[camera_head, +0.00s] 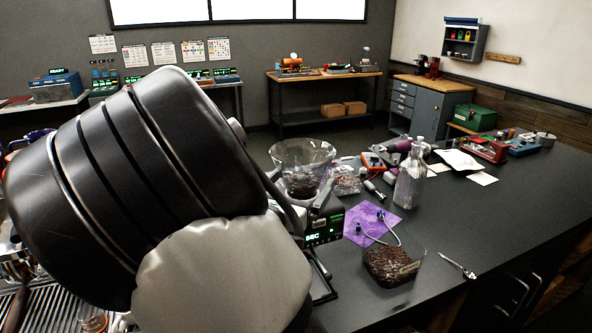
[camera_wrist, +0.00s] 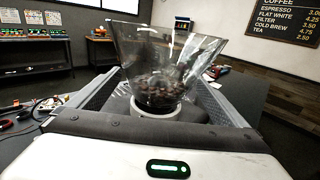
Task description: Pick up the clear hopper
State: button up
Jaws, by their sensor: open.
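The clear hopper (camera_head: 302,160) is a wide-mouthed, see-through cone with dark beans in its lower part. It stands upright on the far side of my arm in the head view. In the wrist view the hopper (camera_wrist: 165,65) rises straight ahead, above a white ring at its narrow base. My gripper (camera_wrist: 160,97) is open, with one grey finger on each side of the hopper's lower part. I cannot tell whether either finger touches it. In the head view my gripper (camera_head: 306,208) is partly hidden by my large dark arm links.
A black box with a green display (camera_head: 324,228) is close by.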

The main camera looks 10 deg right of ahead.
jog(key=shift+x, duration=0.8)
jog(key=c, duration=1.3)
send_near(304, 140)
jog(key=w+d+r, duration=0.2)
jog(key=d+r, duration=0.1)
jog(key=d, duration=0.1)
jog(key=shift+s+f+p, duration=0.1)
jog(key=shift+s+p, duration=0.05)
jog(key=shift+p, duration=0.3)
